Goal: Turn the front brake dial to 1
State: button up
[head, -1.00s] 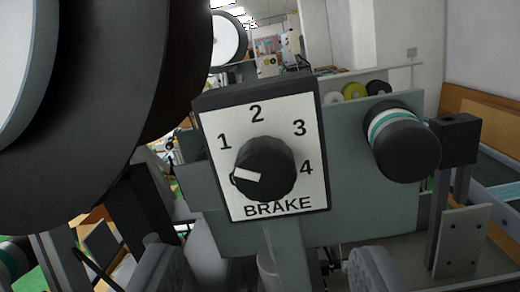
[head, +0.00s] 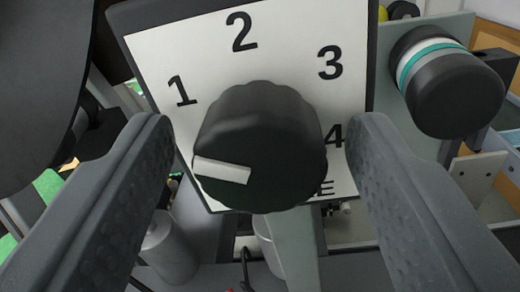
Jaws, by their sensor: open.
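The brake dial is a round black ribbed knob (head: 268,140) on a white number plate (head: 285,50) with a dark frame. Its white pointer (head: 222,171) points left and slightly down, well below the 1, about where a 0 mark would sit. The digits 1, 2 and 3 show clearly; the 4 is partly covered by my right finger, and most of the word BRAKE is hidden. My gripper (head: 260,140) is open, one finger on each side of the knob, with gaps visible between knob and fingers.
A large black roll (head: 40,80) fills the upper left. A dark roller with a white and teal band (head: 445,80) stands out at the right, beside the plate. A grey post (head: 292,240) runs down below the dial, with a grey cylinder (head: 168,248) to its left.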

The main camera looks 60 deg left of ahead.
jog(key=c, duration=1)
jog(key=shift+m+b, duration=0.3)
jog(key=shift+b, duration=0.1)
jog(key=o, duration=1)
jog(key=shift+d, duration=0.1)
jog(key=b+v, duration=0.2)
jog(key=v, duration=1.1)
jog(key=shift+s+d+b, duration=0.2)
jog(key=shift+d+b, duration=0.1)
jog(key=shift+b, duration=0.1)
